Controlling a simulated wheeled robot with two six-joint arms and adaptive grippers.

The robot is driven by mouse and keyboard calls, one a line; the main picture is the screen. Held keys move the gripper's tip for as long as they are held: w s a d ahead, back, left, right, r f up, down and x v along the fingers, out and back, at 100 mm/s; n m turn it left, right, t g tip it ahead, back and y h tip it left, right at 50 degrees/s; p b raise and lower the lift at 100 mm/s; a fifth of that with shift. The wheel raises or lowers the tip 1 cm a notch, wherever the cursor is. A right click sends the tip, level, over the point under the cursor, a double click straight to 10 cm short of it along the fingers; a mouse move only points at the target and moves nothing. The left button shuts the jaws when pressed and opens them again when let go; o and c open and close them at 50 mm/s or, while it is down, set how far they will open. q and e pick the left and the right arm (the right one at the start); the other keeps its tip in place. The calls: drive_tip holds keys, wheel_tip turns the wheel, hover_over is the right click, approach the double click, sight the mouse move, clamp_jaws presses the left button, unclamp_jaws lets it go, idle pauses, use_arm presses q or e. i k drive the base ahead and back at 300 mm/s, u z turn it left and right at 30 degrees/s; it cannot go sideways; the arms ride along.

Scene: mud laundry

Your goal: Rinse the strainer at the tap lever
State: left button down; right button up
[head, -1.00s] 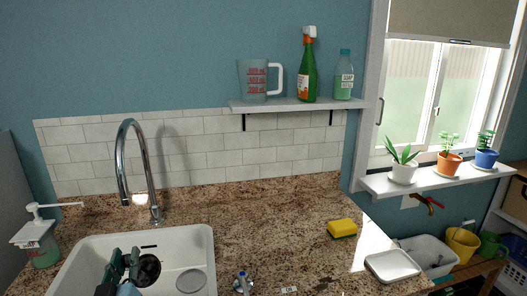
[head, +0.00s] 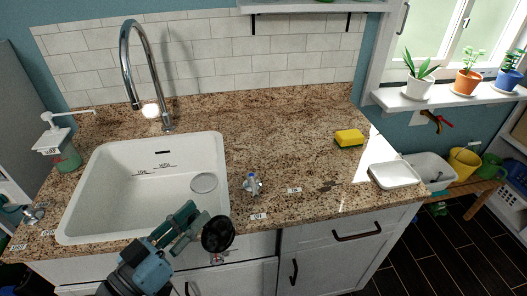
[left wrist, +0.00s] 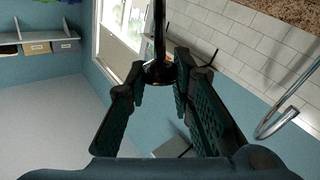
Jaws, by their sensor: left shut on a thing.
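My left gripper (head: 190,226) is shut on a dark round strainer (head: 218,235), held at the sink's front right corner, over the counter edge. In the left wrist view the strainer (left wrist: 158,72) sits between the fingertips, with a dark stem running up out of frame. The curved chrome tap (head: 126,62) stands behind the white sink (head: 70,214); part of it shows in the left wrist view (left wrist: 277,126). A small tap lever (head: 252,185) with a blue top stands right of the sink. Another metal fitting (head: 36,212) stands left of it. My right gripper is out of view.
A soap dispenser (head: 62,152) stands left of the sink. A yellow sponge (head: 349,138) and white tray (head: 395,175) lie on the right of the counter. A grey disc (head: 204,183) lies in the sink. Counter between lever and sponge is mostly clear.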

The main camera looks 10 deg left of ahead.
sight(251, 177)
drive_tip(key=k, duration=0.6)
drive_tip(key=u, duration=1.3)
drive_tip(key=i, duration=0.5)
drive_tip(key=z, duration=0.05)
